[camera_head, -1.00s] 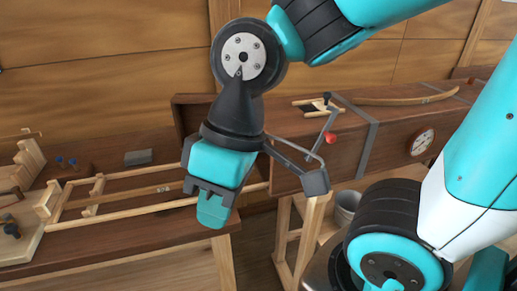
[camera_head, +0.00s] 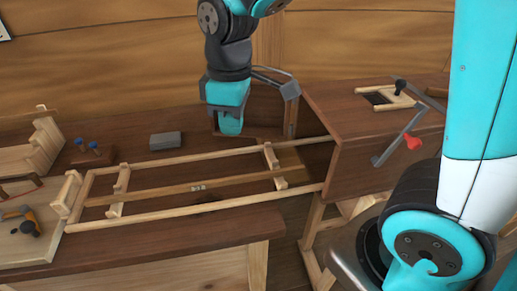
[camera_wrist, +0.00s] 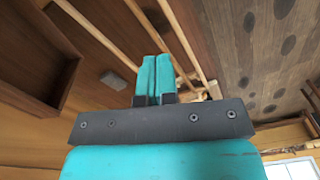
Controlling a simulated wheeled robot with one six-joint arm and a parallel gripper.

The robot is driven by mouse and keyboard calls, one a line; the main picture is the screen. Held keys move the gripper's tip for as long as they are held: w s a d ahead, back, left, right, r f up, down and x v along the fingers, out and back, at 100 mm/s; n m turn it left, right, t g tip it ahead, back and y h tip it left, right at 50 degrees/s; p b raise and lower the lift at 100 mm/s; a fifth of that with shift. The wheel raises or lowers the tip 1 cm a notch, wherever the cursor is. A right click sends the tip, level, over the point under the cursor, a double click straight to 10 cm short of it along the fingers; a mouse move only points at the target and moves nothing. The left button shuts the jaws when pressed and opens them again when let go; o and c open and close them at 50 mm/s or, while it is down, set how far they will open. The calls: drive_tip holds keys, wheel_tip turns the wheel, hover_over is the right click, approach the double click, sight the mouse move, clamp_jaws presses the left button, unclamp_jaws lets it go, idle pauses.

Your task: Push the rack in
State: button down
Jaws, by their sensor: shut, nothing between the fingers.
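The rack (camera_head: 150,215) is a pale wooden frame of long rails with upright crosspieces. It lies along the bench in the head view, its right end at the left end of a brown wooden box (camera_head: 365,155). A thin plank (camera_head: 150,191) lies along its middle. My gripper (camera_head: 230,130) points down behind the rack's far rail, in front of a brown panel; I cannot tell its height or whether it touches anything. Its fingers are shut and empty, also in the wrist view (camera_wrist: 156,75). Rack rails (camera_wrist: 188,40) show past the fingertips there. The box's inside is hidden.
On the bench, a grey block (camera_head: 166,140) and blue-topped pegs (camera_head: 92,147) stand behind the rack. A pale board with tools (camera_head: 25,228) is at the left. The box has a grey lever with a red knob (camera_head: 413,142). The bench front (camera_head: 180,232) is clear.

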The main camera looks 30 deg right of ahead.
drive_tip(key=w+d+f+n+h, duration=0.2)
drive_tip(key=w+d+f+h, duration=0.1)
drive_tip(key=w+f, duration=0.4)
drive_tip(key=n+g+h+p, duration=0.1)
drive_tip(key=n+g+h, duration=0.1)
approach(260, 150)
drive_tip(key=s+f, duration=0.1)
drive_tip(key=f, duration=0.1)
drive_tip(key=s+a+f, duration=0.2)
drive_tip(key=f, duration=0.1)
drive_tip(key=shift+s+f, duration=0.3)
drive_tip(key=shift+s, duration=0.05)
drive_tip(key=d, duration=0.1)
drive_tip(key=s+d+p, duration=0.1)
drive_tip(key=shift+d+r, duration=0.15)
drive_tip(key=shift+d, duration=0.1)
drive_tip(key=shift+s+d+p, duration=0.1)
drive_tip(key=shift+d+p, duration=0.3)
drive_tip(key=shift+d, duration=0.1)
